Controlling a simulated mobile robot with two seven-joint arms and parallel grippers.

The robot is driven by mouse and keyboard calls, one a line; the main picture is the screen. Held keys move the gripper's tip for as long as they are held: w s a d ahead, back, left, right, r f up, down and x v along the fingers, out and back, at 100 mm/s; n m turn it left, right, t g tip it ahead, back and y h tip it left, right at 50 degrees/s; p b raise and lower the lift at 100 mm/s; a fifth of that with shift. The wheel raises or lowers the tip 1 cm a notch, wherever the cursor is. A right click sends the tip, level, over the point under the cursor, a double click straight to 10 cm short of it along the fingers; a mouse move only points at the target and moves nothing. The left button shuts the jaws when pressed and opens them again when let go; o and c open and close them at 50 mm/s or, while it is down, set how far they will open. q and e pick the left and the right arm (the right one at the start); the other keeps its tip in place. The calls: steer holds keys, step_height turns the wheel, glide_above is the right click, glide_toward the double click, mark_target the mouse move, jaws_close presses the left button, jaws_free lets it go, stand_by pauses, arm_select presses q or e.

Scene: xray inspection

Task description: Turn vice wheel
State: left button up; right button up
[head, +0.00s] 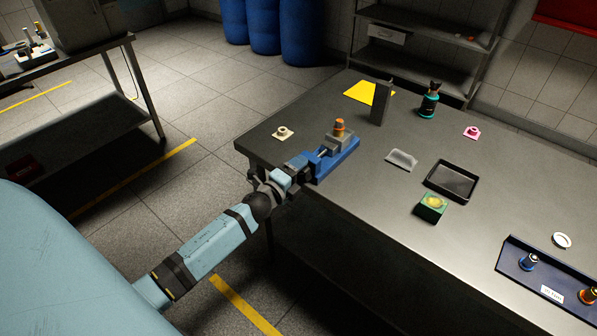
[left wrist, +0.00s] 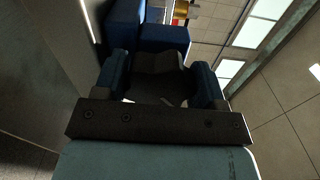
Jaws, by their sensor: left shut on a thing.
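The blue vice (head: 340,160) stands at the table's near left edge, with an orange-topped piece (head: 339,128) upright in its grey jaws. My left gripper (head: 301,163) is at the vice's near left end and shut on the vice wheel, which it largely hides in the head view. In the left wrist view, the fingers of my gripper (left wrist: 160,72) stand on both sides of a dark rounded part, seemingly the vice wheel (left wrist: 157,88). The blue vice body (left wrist: 163,36) lies just beyond it. My right gripper is not in view.
A small cream piece (head: 283,133) sits left of the vice.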

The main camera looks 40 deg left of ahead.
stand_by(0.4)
arm_select(q)
steer(key=o, duration=0.9)
steer(key=shift+s, duration=0.15)
